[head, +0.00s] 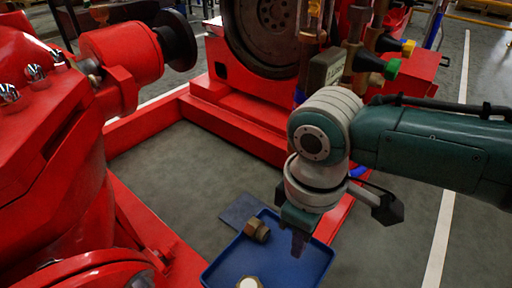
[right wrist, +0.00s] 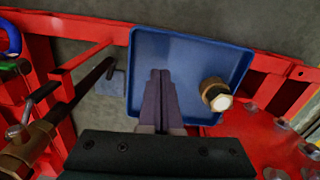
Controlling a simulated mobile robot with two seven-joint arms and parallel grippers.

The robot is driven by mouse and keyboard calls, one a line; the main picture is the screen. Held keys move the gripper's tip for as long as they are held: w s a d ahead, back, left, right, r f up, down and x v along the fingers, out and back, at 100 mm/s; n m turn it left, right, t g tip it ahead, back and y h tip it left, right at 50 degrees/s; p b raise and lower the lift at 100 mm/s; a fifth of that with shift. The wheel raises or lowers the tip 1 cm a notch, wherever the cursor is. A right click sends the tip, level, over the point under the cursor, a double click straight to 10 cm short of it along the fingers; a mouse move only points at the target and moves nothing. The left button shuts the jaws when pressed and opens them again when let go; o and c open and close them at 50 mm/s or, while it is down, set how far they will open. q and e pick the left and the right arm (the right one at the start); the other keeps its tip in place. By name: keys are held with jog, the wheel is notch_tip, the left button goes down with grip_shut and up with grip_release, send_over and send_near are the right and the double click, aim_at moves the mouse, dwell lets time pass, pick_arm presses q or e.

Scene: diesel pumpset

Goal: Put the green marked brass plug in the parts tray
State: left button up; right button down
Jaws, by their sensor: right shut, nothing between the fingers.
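The blue parts tray (head: 312,262) is at the bottom centre of the head view, and its rim shows in the right wrist view (right wrist: 240,72). A brass plug (head: 257,230) lies in its far left part, with no green mark visible. A white-faced brass plug (head: 248,282) is nearer, and it also shows in the right wrist view (right wrist: 216,95). A green-ended brass fitting (head: 391,69) is on the pipework behind my right arm. My right gripper (head: 299,243) points down over the tray, its empty fingers (right wrist: 160,85) together. My left gripper is out of view.
A yellow-ended fitting (head: 408,47) is beside the green one. A red pump body (head: 60,130) stands left, a red frame rail (head: 150,118) and flywheel (head: 262,35) behind. A flat grey-blue piece (head: 240,209) lies beyond the tray. Grey floor (head: 185,165) is open inside the frame.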

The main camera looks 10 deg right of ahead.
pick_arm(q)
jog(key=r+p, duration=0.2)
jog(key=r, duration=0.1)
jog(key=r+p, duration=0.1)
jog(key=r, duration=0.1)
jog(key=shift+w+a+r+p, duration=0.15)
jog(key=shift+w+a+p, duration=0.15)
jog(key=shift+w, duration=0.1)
pick_arm(e)
notch_tip(320, 180, up, 8)
jog(key=shift+w+a+f, duration=0.2)
jog(key=shift+w+f, duration=0.05)
jog(key=shift+w, duration=0.1)
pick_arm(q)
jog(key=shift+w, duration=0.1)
